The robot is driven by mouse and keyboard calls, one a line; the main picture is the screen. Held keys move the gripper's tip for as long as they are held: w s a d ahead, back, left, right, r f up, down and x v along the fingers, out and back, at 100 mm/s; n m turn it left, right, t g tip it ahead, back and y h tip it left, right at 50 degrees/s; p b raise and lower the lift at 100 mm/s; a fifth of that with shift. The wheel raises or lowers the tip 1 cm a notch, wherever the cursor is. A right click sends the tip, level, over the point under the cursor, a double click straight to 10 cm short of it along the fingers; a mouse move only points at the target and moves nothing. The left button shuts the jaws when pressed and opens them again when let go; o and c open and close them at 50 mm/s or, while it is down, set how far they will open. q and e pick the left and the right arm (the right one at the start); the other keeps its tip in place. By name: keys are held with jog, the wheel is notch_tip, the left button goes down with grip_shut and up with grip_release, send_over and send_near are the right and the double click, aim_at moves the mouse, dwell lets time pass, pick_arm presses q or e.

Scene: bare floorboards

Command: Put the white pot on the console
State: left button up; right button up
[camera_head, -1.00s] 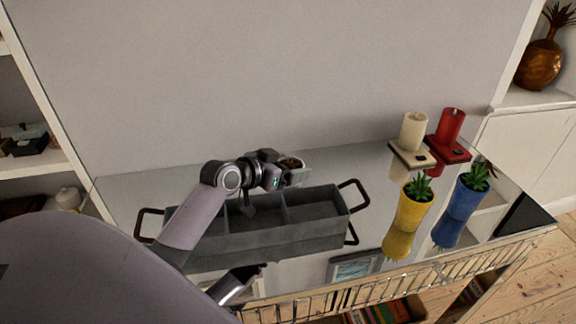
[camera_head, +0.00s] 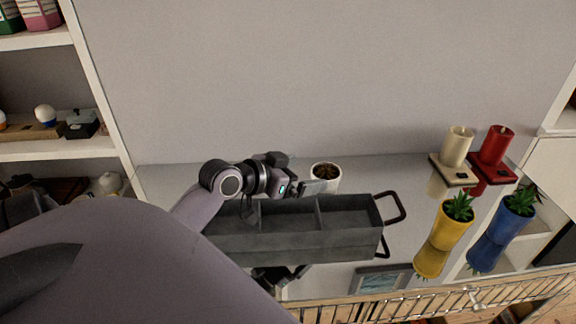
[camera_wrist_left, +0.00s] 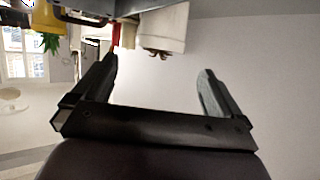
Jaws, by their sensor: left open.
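The white pot (camera_head: 325,183), with a dark plant or soil inside, stands upright on the mirrored console top (camera_head: 160,178), behind the grey tray. In the left wrist view the pot (camera_wrist_left: 164,27) appears upside down, beyond the fingertips and clear of them. My left gripper (camera_head: 316,187) is just left of the pot, above the tray's back edge. Its fingers (camera_wrist_left: 157,72) are spread and empty in the left wrist view. The pot's lower front is partly hidden by the gripper and tray.
The grey tray (camera_head: 345,240) with dark handles lies along the console's front. Cream (camera_head: 458,146) and red (camera_head: 497,146) candles on stands, a yellow-potted plant (camera_head: 445,235) and a blue-potted plant (camera_head: 505,225) stand to the right. A wall rises close behind.

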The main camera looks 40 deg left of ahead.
pick_arm(q)
jog(key=shift+v, duration=2.05)
